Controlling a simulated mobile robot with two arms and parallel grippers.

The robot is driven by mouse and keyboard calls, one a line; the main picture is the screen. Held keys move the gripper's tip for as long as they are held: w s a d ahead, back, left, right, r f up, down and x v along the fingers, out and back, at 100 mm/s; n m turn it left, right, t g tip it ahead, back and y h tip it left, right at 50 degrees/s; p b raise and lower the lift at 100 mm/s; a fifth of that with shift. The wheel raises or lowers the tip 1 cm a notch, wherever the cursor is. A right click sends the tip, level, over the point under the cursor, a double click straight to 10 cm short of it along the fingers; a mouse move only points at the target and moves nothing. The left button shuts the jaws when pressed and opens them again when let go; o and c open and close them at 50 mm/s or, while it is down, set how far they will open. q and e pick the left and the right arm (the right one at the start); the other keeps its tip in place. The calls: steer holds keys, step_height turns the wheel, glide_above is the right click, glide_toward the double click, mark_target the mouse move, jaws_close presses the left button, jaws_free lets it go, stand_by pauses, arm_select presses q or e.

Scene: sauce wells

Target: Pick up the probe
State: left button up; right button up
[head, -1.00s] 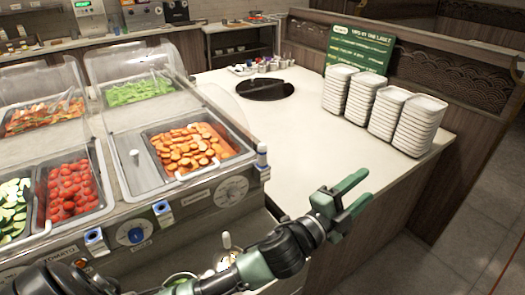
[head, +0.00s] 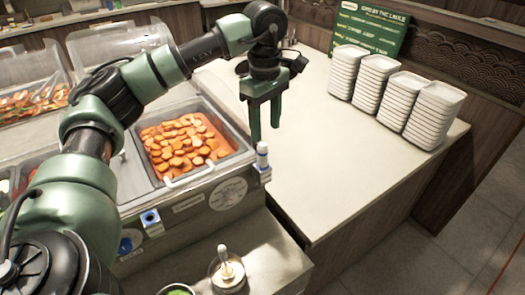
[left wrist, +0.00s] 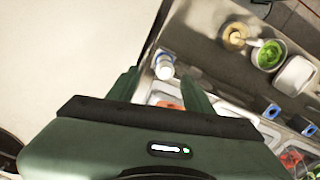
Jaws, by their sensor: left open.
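The probe (head: 262,155) looks like a small white cylinder with blue parts, standing upright in a holder at the right front corner of the food well. My left gripper (head: 265,132) points down just above and behind it, open and empty. In the left wrist view the probe (left wrist: 165,68) appears between the two open fingertips (left wrist: 158,77), apparently beyond them. I cannot tell the exact gap, but nothing is gripped. My right gripper is in neither view.
A pan of orange slices (head: 180,145) lies left of the probe. Another blue holder (head: 150,219) sits on the well's front. Stacks of white dishes (head: 390,85) stand at the right. A pot with a pale handle (head: 227,270) is in front. The counter (head: 320,160) right of the gripper is clear.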

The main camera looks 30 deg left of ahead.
mark_target(262, 144)
arm_select(q)
steer(key=shift+s+a+f, duration=0.15)
steer(key=shift+a, duration=0.2)
steer(key=f+p, duration=0.1)
steer(key=f, duration=0.1)
steer(key=f+p, duration=0.1)
steer(key=f, duration=0.1)
steer(key=f+p, duration=0.1)
steer(key=f, duration=0.1)
steer(key=shift+s+d+f, duration=0.1)
steer(key=shift+s+f, duration=0.05)
steer(key=shift+s, duration=0.15)
steer(key=shift+f, duration=0.4)
jaws_close()
